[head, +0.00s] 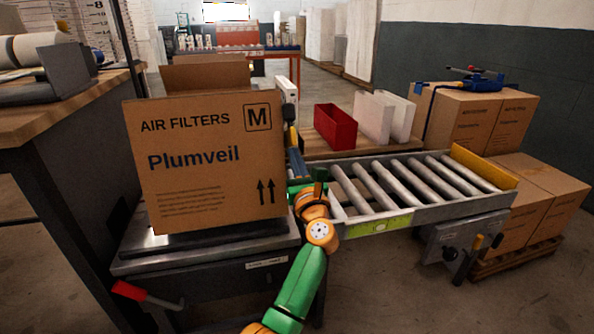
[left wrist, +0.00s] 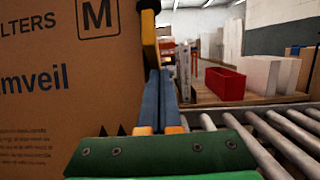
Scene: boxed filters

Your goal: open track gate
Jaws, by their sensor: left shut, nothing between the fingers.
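My left gripper (head: 294,158) stands between the box and the roller track; its blue fingers (left wrist: 160,100) are together with nothing between them. Just beyond the fingertips a yellow upright piece with a dark top (left wrist: 148,38) rises beside the box. It may be part of the track gate; in the head view a dark knob (head: 289,112) shows at that place. I cannot tell whether the fingers touch it. The roller track (head: 415,182) runs right from there, with a yellow plate (head: 485,166) across its far end. My right gripper is not in view.
A large open "Plumveil" air filter box (head: 205,165) stands upright on a metal table (head: 140,250), close left of my gripper. A red bin (head: 335,127) and white filters (head: 374,117) stand behind the track. Cartons (head: 470,115) stand at the right.

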